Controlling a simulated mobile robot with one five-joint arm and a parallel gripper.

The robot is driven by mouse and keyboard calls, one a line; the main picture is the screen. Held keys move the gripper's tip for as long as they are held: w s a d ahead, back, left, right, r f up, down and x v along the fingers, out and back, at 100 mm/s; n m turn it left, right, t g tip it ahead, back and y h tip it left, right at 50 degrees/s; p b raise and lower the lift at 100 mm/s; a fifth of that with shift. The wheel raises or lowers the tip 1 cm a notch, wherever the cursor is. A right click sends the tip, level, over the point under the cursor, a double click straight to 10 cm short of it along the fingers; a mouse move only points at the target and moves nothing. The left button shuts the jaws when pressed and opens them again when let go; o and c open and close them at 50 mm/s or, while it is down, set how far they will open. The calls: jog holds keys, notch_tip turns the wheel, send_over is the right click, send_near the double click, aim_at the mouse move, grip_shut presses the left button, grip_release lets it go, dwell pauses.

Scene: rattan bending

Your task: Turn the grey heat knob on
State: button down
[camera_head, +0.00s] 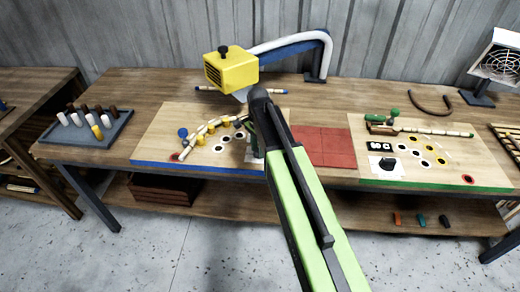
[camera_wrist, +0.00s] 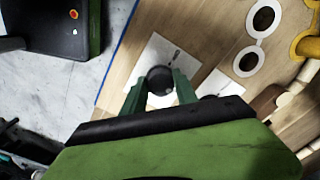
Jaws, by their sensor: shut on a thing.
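A round dark grey knob (camera_wrist: 160,78) stands on a white plate (camera_wrist: 152,52) with a small dark mark, near the blue edge of the left wooden board (camera_head: 160,122). My gripper (camera_wrist: 160,88) has its two green fingers closed on the knob's sides in the wrist view. Which way the knob is turned cannot be told.
A yellow heater box (camera_head: 231,70) hangs above the left board. A red pad (camera_head: 323,146) lies right of my arm. The right board (camera_head: 440,174) holds another dark knob (camera_head: 387,163). A grey peg tray (camera_head: 86,132) is at far left.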

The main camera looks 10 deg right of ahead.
jog(key=c, duration=1)
grip_release()
jog(key=shift+s+d, duration=0.1)
jog(key=shift+d, duration=0.2)
jog(key=shift+c, duration=0.2)
jog(key=shift+o, duration=0.5)
jog(key=shift+a, duration=0.1)
jog(key=shift+r+p, duration=0.65)
notch_tip(320, 180, up, 16)
jog(key=p, duration=1.6)
